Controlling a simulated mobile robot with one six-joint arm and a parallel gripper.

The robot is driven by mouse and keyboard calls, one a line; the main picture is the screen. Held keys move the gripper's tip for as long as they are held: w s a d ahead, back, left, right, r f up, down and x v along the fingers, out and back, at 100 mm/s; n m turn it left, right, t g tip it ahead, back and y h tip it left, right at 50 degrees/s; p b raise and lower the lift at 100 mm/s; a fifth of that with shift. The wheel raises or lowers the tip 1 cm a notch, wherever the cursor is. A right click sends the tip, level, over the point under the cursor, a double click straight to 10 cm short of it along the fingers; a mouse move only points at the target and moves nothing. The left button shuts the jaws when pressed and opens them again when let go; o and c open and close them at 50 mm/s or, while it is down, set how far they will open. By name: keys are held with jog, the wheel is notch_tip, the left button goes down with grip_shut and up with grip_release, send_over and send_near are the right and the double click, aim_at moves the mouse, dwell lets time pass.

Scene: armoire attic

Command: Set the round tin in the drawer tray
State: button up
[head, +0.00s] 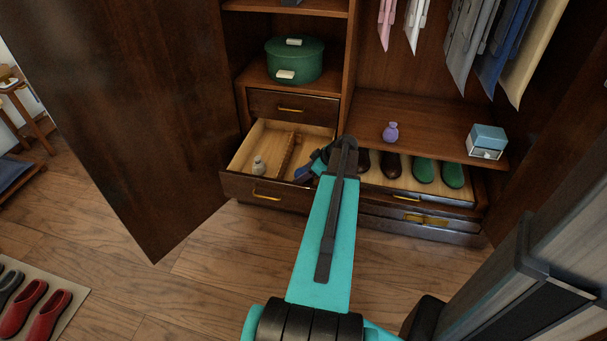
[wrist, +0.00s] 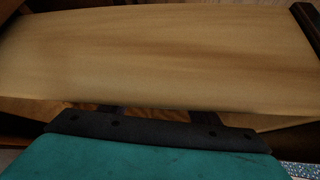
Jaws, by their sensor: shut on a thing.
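The drawer tray (head: 242,153) is the open, wood-lined lower left drawer of the armoire, with a brown divider (head: 288,151) across it. My gripper (head: 312,166) is over the right part of this drawer, low and partly hidden behind my arm. It is shut on a small blue thing (head: 302,173), which I take for the round tin; its shape is mostly hidden. In the wrist view the pale drawer floor (wrist: 160,60) fills most of the picture. The fingertips and the held thing cannot be made out clearly there.
A small pale bottle (head: 258,166) stands in the drawer's left part. A green round box (head: 295,60) sits on the shelf above. A purple vase (head: 390,132) and a blue box (head: 487,141) stand on the right shelf, above a shoe tray (head: 400,183). The armoire door (head: 140,110) stands open at left.

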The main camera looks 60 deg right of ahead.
jog(key=o, duration=1.2)
jog(key=shift+r, duration=0.2)
jog(key=p+v, duration=0.2)
jog(key=v, duration=0.9)
jog(key=shift+s+r+p, duration=0.3)
jog(key=shift+p, duration=0.05)
